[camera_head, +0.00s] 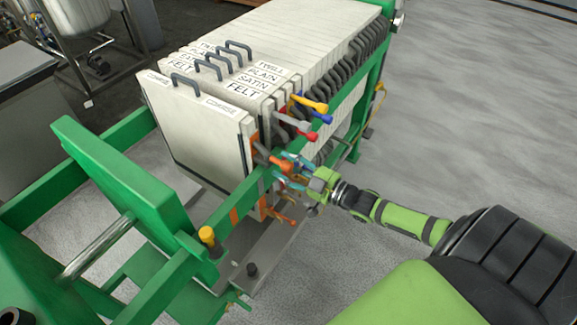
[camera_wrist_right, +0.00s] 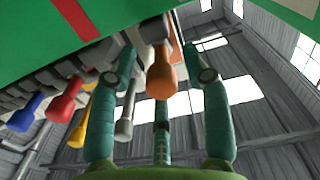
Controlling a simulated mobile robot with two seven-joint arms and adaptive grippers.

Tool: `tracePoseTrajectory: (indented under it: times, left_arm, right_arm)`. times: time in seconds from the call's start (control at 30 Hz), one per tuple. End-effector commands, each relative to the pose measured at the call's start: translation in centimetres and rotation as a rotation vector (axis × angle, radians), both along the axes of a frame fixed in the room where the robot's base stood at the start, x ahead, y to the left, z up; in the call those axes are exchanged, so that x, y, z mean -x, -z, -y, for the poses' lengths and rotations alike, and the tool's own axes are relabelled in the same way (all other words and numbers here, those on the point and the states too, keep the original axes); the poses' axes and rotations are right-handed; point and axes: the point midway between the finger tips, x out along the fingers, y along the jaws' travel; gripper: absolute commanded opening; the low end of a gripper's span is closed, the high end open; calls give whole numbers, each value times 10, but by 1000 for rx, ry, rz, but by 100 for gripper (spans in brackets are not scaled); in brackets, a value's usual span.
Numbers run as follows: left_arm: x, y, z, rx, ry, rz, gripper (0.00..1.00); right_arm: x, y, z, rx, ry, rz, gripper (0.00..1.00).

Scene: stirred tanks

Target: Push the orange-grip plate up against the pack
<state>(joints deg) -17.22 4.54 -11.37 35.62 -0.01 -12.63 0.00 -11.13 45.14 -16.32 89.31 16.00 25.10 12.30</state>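The plate with the orange grip is the front one, a pale upright plate (camera_head: 195,130) labelled COARSE in the head view. Its orange grip (camera_head: 279,164) sticks out at the right side, over the green rail. Behind it stands the pack (camera_head: 300,45) of pale plates with dark handles. My right gripper (camera_head: 290,170) is at the orange grip. In the right wrist view its teal fingers are spread, one on each side of the orange grip (camera_wrist_right: 161,75), with visible space between. The plate's lower part is partly hidden by the rail. My left gripper is out of view.
Yellow (camera_head: 312,104), red and blue grips of other plates stick out close beyond my right gripper. A green rail (camera_head: 235,205) runs alongside the plates. A green end plate (camera_head: 125,190) with a metal rod stands at the left, with open room before the front plate.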

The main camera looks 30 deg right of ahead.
Motion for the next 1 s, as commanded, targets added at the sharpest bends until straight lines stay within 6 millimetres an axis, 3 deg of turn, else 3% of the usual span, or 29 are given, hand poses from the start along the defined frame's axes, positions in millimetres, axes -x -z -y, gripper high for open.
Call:
tracePoseTrajectory:
  times: [0.03,0.1,0.47,0.8,1.0]
  left_arm:
    - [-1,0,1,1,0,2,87]
    - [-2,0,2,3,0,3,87]
    - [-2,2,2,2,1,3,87]
    - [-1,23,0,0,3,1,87]
    - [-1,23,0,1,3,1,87]
  right_arm:
    - [0,0,0,0,0,0,22]
    - [0,0,0,0,0,0,0]
    - [0,3,2,2,1,-4,0]
    - [-15,5,40,7,6,-6,0]
    - [-17,3,44,3,8,-9,0]
